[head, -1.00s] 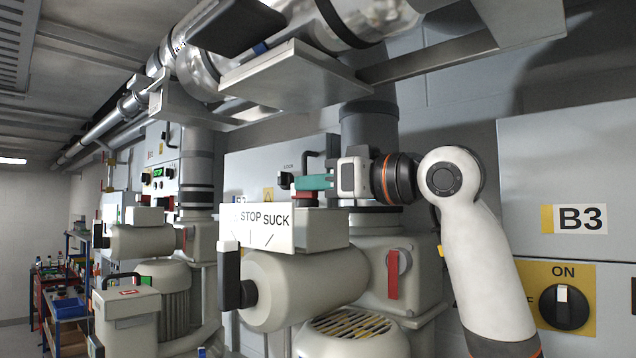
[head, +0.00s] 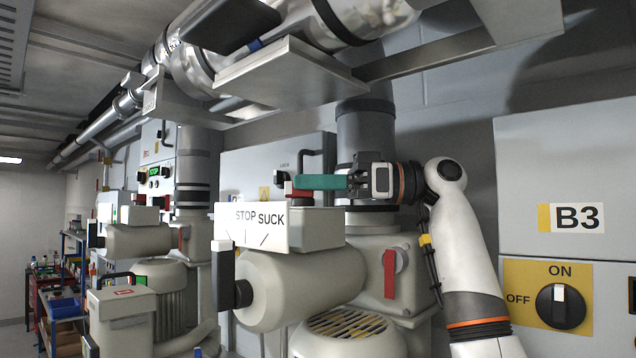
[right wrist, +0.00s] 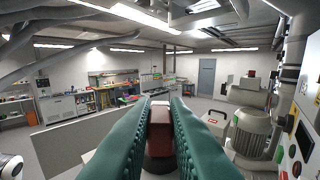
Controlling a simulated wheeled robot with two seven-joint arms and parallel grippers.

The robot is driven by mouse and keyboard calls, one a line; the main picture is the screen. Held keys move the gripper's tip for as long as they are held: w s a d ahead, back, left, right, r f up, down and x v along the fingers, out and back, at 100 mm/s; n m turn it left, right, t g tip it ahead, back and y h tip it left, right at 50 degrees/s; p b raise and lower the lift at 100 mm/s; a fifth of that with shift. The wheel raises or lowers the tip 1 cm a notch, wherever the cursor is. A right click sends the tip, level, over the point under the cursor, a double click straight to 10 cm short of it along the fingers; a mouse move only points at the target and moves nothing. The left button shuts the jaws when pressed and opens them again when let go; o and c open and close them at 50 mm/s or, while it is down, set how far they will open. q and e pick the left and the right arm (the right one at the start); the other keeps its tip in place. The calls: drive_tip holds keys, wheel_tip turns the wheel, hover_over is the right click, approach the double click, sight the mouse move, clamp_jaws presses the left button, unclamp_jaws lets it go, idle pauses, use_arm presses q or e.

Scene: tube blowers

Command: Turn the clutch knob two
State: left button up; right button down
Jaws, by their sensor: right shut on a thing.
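My right gripper (head: 300,183) has long green fingers and reaches in from the right, above the grey blower housing (head: 320,275) with the STOP SUCK plate (head: 250,228). It is shut on a small red knob, whose red edge (head: 298,193) shows below the fingertips. In the right wrist view the red knob (right wrist: 160,113) stands between the two green fingers (right wrist: 160,105), with a dark round part under it. The fingers cover much of the knob in the head view. I see no label that names it as clutch knob two. My left gripper is not in view.
A black lever (head: 224,277) sits at the housing's front end and a red handle (head: 390,273) on its right side. A grey cabinet marked B3 (head: 578,218) with an ON/OFF switch (head: 561,306) stands right. A flat metal plate (head: 290,78) and pipes hang above.

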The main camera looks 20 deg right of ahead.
drive_tip(key=shift+w+a+f+g, duration=0.1)
drive_tip(key=shift+a+f+g, duration=0.05)
drive_tip(key=shift+f+g, duration=0.15)
drive_tip(key=c, duration=1.5)
unclamp_jaws()
drive_tip(key=shift+a, duration=0.1)
drive_tip(key=shift+o, duration=0.5)
drive_tip(key=shift+w+a+r, duration=0.1)
drive_tip(key=shift+a, duration=0.2)
drive_tip(key=shift+d+r, duration=0.1)
drive_tip(key=shift+d, duration=0.25)
